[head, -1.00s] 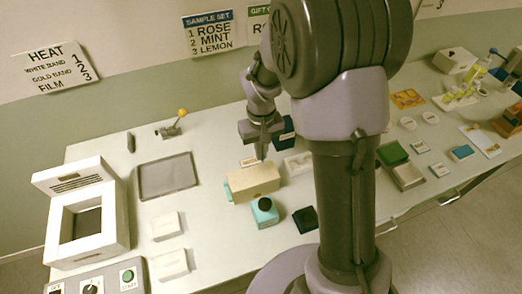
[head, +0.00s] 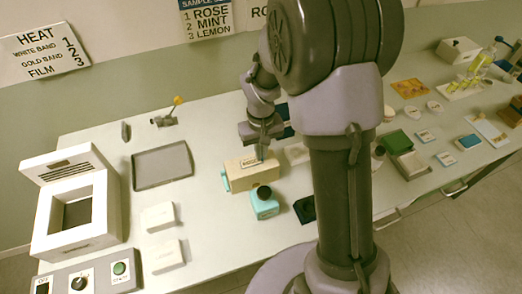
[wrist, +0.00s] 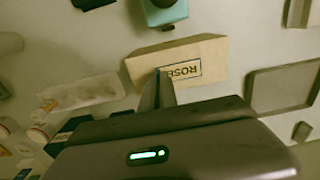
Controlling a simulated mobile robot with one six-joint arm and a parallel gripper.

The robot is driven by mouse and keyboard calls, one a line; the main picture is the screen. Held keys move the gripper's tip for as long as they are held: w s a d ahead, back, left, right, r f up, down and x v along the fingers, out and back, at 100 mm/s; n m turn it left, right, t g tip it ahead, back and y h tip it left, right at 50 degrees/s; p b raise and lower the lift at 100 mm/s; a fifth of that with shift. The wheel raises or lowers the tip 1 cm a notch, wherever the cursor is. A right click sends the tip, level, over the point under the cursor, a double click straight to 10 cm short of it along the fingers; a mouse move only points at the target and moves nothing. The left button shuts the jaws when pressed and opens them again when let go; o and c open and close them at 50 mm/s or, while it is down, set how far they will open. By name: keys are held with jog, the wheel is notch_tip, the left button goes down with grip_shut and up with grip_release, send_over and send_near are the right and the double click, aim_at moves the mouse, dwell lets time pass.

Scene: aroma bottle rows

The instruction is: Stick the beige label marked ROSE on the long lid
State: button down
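The beige ROSE label (head: 250,162) lies at the top of the long, beige, box-shaped lid (head: 238,179), near its far side. In the wrist view, the label (wrist: 184,69) reads upside down over the pale face of the lid (wrist: 215,51). My gripper (head: 262,156) points down at the label's right end. In the wrist view, my gripper (wrist: 164,75) shows narrow closed fingers that overlap one end of the label. Whether the label fully touches the lid is hard to tell.
A teal bottle with a black cap (head: 264,199) stands just in front of the lid. A dark square piece (head: 304,209) lies to its right. A grey tray (head: 161,167) and white blocks (head: 158,217) are left. A heat machine (head: 75,210) stands far left.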

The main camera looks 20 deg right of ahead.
jog(key=shift+f+b, duration=0.3)
jog(key=shift+f, duration=0.05)
dwell(1.6)
jog(key=c, duration=2.1)
grip_release()
jog(key=o, duration=0.5)
notch_tip(320, 180, up, 8)
jog(key=p, duration=0.6)
jog(key=shift+r+p, duration=0.1)
jog(key=shift+p, duration=0.2)
